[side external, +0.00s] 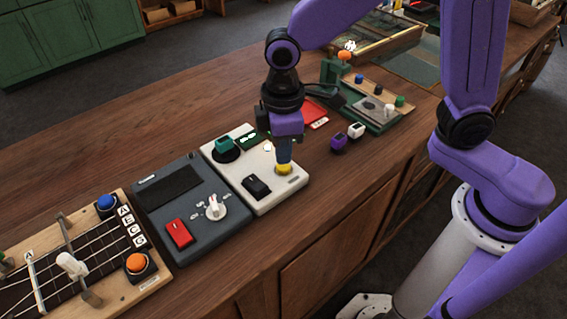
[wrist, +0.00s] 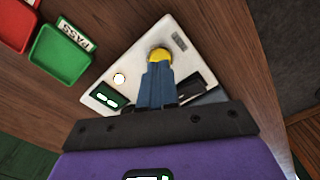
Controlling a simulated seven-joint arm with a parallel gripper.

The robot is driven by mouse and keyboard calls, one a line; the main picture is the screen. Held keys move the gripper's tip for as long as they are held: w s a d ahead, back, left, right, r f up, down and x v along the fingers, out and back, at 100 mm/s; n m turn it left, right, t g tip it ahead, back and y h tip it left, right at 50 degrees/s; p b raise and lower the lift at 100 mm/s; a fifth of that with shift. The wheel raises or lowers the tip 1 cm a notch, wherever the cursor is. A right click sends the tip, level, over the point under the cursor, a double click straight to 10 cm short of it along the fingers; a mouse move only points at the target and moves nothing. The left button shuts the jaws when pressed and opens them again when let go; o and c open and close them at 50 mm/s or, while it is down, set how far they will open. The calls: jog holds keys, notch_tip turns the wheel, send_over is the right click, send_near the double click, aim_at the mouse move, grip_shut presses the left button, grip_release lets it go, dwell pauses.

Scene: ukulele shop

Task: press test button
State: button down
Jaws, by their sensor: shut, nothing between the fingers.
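The white test box (side external: 270,203) lies on the wooden bench, with a yellow round button (side external: 284,169) near its right edge. My gripper (side external: 284,160) is shut and empty, pointing down with its fingertips at the yellow button. In the wrist view the fingertips (wrist: 157,68) overlap the near part of the yellow button (wrist: 159,54); they look to be touching it, but I cannot tell if it is pressed down. The box also carries a black rocker switch (side external: 256,187), a green knob (side external: 224,145), a lit white lamp (wrist: 119,79) and a small display (wrist: 109,95).
A dark grey box (side external: 190,220) with a red switch and white knob stands left of the test box. A fretboard fixture (side external: 80,265) is further left. Red and green trays (wrist: 62,55) lie beyond the box. Purple and white blocks (side external: 355,130) stand to the right.

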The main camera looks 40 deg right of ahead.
jog(key=shift+r, duration=2.85)
jog(key=s+d+f, duration=0.2)
jog(key=s+d, duration=1.6)
jog(key=shift+n, duration=0.3)
